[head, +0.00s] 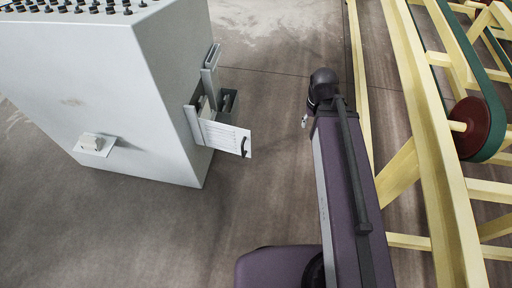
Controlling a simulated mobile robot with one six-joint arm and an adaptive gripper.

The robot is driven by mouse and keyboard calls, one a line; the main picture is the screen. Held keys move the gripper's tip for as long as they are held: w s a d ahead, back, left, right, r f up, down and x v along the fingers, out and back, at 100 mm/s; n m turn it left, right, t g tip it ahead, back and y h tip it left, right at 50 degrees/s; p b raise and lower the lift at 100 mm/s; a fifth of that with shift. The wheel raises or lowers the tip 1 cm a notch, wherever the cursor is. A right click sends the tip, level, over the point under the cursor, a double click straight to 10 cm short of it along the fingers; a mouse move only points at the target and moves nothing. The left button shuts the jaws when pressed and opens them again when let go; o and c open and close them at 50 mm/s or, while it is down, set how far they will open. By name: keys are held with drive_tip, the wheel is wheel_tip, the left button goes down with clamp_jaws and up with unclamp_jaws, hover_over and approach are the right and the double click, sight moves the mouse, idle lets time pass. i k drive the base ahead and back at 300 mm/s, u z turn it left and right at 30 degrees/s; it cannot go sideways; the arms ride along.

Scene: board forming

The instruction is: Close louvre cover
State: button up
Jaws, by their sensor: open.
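The louvre cover (224,137) is a pale slotted panel with a dark handle (245,147) near its free right edge. It stands swung out from the side of the grey cabinet (165,100), attached at its left edge. The opening behind it is uncovered, with a dark box-like part (229,103) showing; the rest of the inside is hidden. My gripper (304,121) shows only as a small tip beside my dark arm joint, to the right of the handle and apart from it. It is open, with nothing seen in it.
A grey bracket-like part (211,65) projects from the cabinet above the opening. A small fitting (96,143) sits on the cabinet's front, and several dark knobs line its top. A yellow frame (430,150) with a green belt and red pulley (477,129) stands right. Bare floor (265,170) lies between.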

sight(234, 140)
drive_tip(key=z, duration=0.3)
drive_tip(key=k, duration=1.05)
drive_tip(key=u, duration=1.25)
drive_tip(key=i, duration=0.5)
drive_tip(key=z, duration=0.15)
